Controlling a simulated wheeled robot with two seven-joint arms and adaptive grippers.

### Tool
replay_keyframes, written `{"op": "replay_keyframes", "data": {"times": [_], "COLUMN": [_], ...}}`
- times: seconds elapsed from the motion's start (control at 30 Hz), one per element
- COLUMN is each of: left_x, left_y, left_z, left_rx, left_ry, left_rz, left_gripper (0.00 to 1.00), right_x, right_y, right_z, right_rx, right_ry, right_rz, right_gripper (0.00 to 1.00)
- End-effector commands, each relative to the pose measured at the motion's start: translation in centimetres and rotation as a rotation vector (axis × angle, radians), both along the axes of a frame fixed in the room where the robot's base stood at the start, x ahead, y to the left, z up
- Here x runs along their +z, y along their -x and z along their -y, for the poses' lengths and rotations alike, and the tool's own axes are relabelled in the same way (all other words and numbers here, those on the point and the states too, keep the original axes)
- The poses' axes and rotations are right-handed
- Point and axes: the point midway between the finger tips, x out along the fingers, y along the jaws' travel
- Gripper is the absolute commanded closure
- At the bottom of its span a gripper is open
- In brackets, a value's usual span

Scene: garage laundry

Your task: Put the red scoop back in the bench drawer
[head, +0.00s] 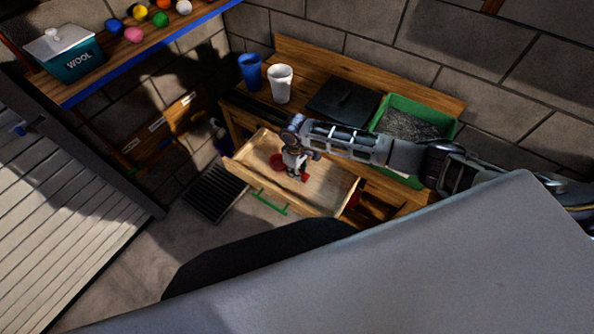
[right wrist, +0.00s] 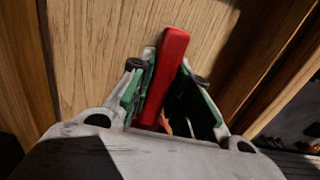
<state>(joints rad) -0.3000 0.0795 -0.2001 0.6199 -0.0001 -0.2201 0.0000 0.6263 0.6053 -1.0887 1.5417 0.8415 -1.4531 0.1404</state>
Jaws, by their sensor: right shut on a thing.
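The bench drawer (head: 328,191) is pulled open below the wooden bench, with a green handle (head: 269,202) on its front. The red scoop (head: 277,161) is at the drawer's left half, partly hidden by my right gripper (head: 293,172). In the right wrist view, my right gripper (right wrist: 165,105) is shut on the red scoop's handle (right wrist: 170,62), with the pale wooden drawer floor (right wrist: 100,50) behind it. I cannot tell whether the scoop touches the drawer floor. My left gripper is not in view.
On the bench stand a blue cup (head: 249,71), a white cup (head: 280,84), a dark flat lid-like panel (head: 343,102) and a green bin (head: 447,129) with dark contents. A blue-edged shelf (head: 150,53) is at upper left. A dark floor grate (head: 215,191) lies left of the drawer.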

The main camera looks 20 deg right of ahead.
Motion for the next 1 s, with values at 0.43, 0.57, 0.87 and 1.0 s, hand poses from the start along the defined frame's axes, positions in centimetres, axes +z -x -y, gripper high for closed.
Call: {"op": "replay_keyframes", "data": {"times": [0.43, 0.57, 0.87, 1.0], "left_x": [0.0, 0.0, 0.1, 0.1], "left_y": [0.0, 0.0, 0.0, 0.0], "left_z": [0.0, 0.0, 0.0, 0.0], "left_rx": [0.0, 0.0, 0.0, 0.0], "left_ry": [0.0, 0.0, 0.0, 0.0], "left_rz": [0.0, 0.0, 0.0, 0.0], "left_gripper": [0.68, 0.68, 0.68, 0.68], "right_x": [0.0, 0.0, 2.0, 3.8], "right_y": [0.0, 0.0, -0.1, -0.2], "right_z": [0.0, 0.0, -0.1, -0.1], "right_rx": [0.0, 0.0, 0.0, 0.0], "right_ry": [0.0, 0.0, -0.001, -0.001], "right_rz": [0.0, 0.0, 0.002, 0.002], "right_gripper": [0.6, 0.6, 0.6, 0.6]}}
